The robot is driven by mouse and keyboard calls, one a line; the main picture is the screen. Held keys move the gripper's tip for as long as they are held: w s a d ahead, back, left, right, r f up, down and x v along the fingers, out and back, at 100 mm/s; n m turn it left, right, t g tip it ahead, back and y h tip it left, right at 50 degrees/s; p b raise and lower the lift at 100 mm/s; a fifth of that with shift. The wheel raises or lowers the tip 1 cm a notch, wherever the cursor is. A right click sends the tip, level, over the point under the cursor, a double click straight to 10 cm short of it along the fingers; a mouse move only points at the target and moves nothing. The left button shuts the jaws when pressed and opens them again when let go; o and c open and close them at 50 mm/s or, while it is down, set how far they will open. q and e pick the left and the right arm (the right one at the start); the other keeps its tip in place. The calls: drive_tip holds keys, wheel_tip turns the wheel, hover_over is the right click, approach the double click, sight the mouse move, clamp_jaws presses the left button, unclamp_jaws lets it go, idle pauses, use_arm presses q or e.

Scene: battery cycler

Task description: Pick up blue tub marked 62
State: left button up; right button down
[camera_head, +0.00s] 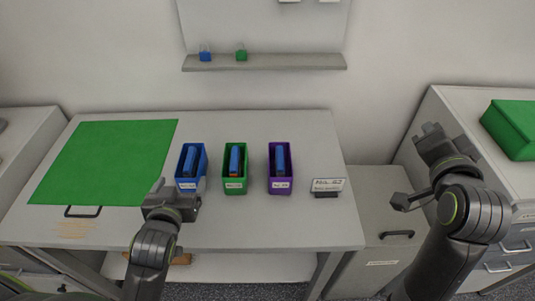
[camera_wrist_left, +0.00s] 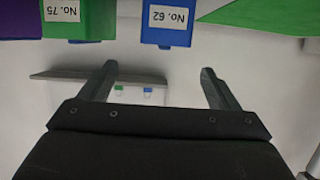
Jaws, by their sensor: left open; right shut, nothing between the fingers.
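The blue tub (camera_head: 203,165) stands upright on the white worktop, leftmost in a row of three tubs, with a blue cell inside. Its label reads No. 62 in the left wrist view (camera_wrist_left: 168,37), where the tub is at the top, upside down. My left gripper (camera_head: 178,190) is open and empty in front of the blue tub's near, labelled end. In the left wrist view the fingers (camera_wrist_left: 158,70) appear below the tub, apart from it. My right gripper (camera_head: 433,138) is shut and empty, far to the right beside the right-hand cabinet.
A green tub (camera_head: 243,178), labelled No. 75 in the left wrist view (camera_wrist_left: 88,28), stands close right of the blue tub. A purple tub (camera_head: 289,170) is further right, then a small sign (camera_head: 327,184). A green mat (camera_head: 105,160) lies left. A wall shelf (camera_head: 280,62) is behind.

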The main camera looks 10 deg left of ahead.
sight(188, 164)
use_arm(q)
drive_tip(key=shift+w+a+p, duration=0.3)
drive_tip(key=shift+w, duration=0.55)
drive_tip(key=x, duration=0.3)
drive_tip(key=shift+w+a+f+p, duration=0.1)
drive_tip(key=shift+w+f+p, duration=0.2)
drive_tip(key=shift+w+a, duration=0.15)
drive_tip(key=shift+w, duration=0.1)
drive_tip(key=shift+p+x, duration=0.85)
drive_tip(key=shift+x, duration=1.35)
drive_tip(key=shift+s+f, duration=0.1)
drive_tip(key=shift+f, duration=0.1)
use_arm(e)
drive_tip(key=r, duration=0.3)
drive_tip(key=shift+s+r, duration=0.25)
drive_tip(key=shift+s, duration=0.15)
use_arm(q)
drive_tip(key=c, duration=1.6)
drive_tip(key=shift+r, duration=0.15)
drive_tip(key=shift+c, duration=0.2)
